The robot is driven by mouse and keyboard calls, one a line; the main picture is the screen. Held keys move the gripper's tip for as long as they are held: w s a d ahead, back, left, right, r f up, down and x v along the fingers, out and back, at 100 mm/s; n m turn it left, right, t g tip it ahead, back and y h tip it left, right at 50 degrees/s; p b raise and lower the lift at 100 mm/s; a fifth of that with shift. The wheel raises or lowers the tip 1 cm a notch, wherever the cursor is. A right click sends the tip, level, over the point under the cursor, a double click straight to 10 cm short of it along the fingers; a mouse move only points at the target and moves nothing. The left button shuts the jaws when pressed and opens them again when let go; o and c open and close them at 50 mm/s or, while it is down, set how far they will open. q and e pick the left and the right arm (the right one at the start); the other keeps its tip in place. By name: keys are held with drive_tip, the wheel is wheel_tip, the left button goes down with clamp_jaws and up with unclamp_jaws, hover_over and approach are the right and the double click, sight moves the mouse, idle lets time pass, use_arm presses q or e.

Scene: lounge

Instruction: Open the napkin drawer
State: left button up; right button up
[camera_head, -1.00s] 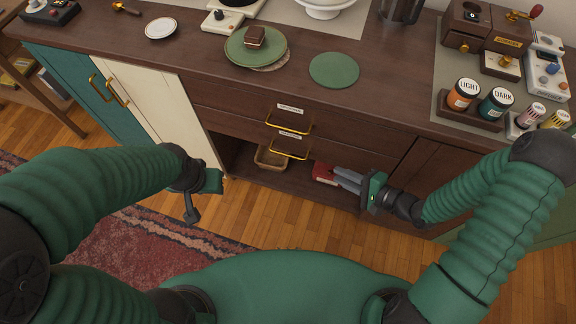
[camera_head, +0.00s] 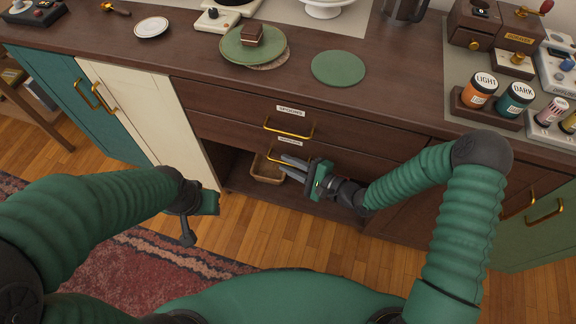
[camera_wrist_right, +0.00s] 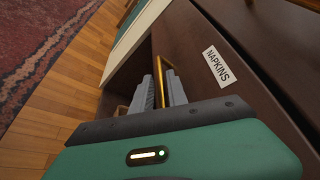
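The napkin drawer (camera_head: 340,153) is the lower of two stacked dark wood drawers and looks shut. Its label reads NAPKINS (camera_wrist_right: 218,66) in the right wrist view. Its gold bar handle (camera_wrist_right: 164,62) shows there between the grey fingers of my right gripper (camera_wrist_right: 160,92), which are apart, one on each side. Whether they touch the handle I cannot tell. In the head view my right gripper (camera_head: 284,164) covers part of this handle (camera_head: 272,156).
The SPOONS drawer with its gold handle (camera_head: 288,132) is just above. An open shelf below holds a wicker basket (camera_head: 266,170). A cream door (camera_head: 140,110) stands left. Plates, cake and jars are on the countertop (camera_head: 400,100).

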drive_tip(key=shift+w+a, duration=0.15)
drive_tip(key=shift+c, duration=0.5)
clamp_jaws()
idle(0.9)
